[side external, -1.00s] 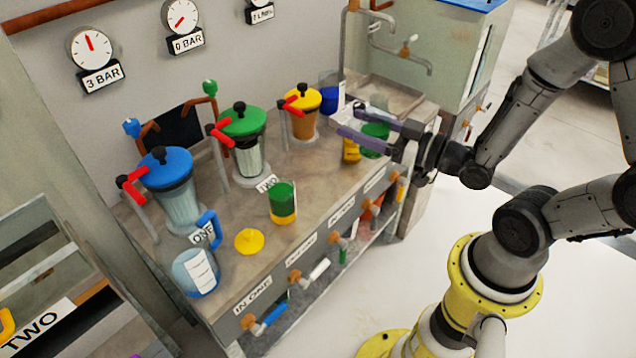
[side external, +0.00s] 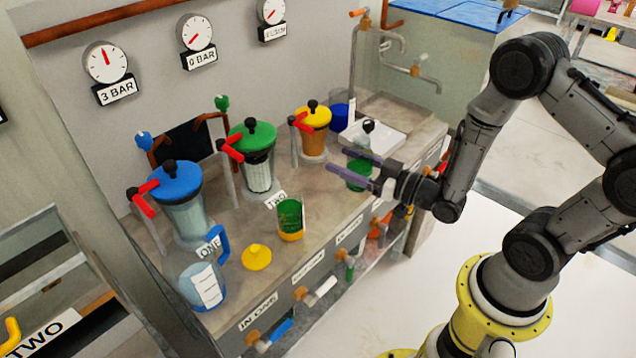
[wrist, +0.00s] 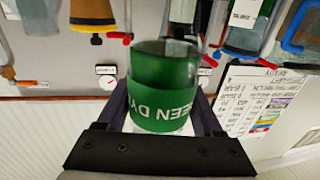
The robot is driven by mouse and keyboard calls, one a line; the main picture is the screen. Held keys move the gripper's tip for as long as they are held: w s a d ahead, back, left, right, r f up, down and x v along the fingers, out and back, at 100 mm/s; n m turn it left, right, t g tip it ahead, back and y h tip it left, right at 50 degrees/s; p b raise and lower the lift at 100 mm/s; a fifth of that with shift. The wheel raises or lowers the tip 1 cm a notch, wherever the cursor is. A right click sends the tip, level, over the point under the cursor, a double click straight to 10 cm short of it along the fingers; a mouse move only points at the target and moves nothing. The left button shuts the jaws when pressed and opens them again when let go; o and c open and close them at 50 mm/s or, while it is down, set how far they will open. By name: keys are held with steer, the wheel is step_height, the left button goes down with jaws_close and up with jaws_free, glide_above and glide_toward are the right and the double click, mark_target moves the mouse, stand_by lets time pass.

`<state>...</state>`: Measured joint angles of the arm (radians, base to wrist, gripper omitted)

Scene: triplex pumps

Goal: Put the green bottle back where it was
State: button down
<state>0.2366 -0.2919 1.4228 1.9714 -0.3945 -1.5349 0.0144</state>
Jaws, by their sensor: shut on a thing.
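The green bottle (wrist: 163,85) is a clear container with green contents and a green label, partly reading "EEN DY" in the wrist view. My gripper (wrist: 165,110) is shut on it, with a finger along each side. In the side view, the green bottle (side external: 358,178) shows between and below the purple fingers of my gripper (side external: 352,166), over the right part of the bench. I cannot tell whether its base touches the bench.
Blue, green (side external: 258,165) and orange (side external: 313,135) pumps stand behind. A stoppered flask (side external: 368,130) is on a white tray.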

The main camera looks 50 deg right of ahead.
steer(key=w+f, duration=0.4)
steer(key=w, duration=0.1)
steer(key=w+f, duration=0.3)
steer(key=shift+w, duration=0.1)
steer(key=shift+w+f, duration=0.3)
steer(key=shift+f, duration=0.05)
steer(key=shift+d+f, duration=0.1)
steer(key=shift+f, duration=1.4)
steer(key=shift+f, duration=0.1)
steer(key=shift+c, duration=0.2)
jaws_free()
